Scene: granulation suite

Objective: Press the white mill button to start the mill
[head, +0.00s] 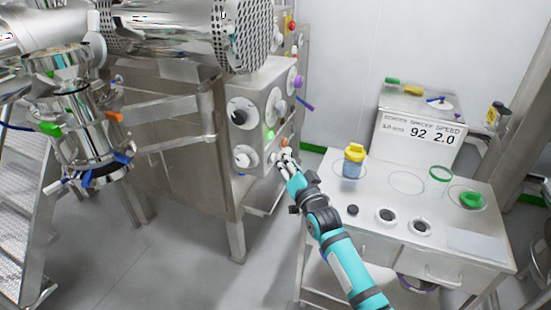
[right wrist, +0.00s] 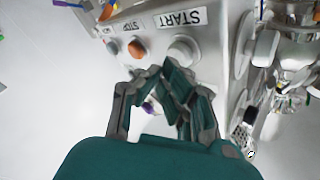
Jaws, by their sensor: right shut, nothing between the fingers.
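The white mill button (right wrist: 184,49) sits under the START label (right wrist: 180,18) on the mill's panel in the right wrist view. In the head view it shows as a small white button (head: 272,158), partly beside my fingers. My right gripper (head: 283,158) is shut and empty at the panel's lower edge. In the right wrist view its fingertips (right wrist: 161,73) are just short of the white button and a little to its left. I cannot tell whether they touch it. My left gripper is not in view.
An orange button (right wrist: 137,48) under a STOP label is close beside the white one. A steel bench (head: 406,234) with a blue, yellow-capped bottle (head: 353,162) and a scale display (head: 420,133) stands to the right.

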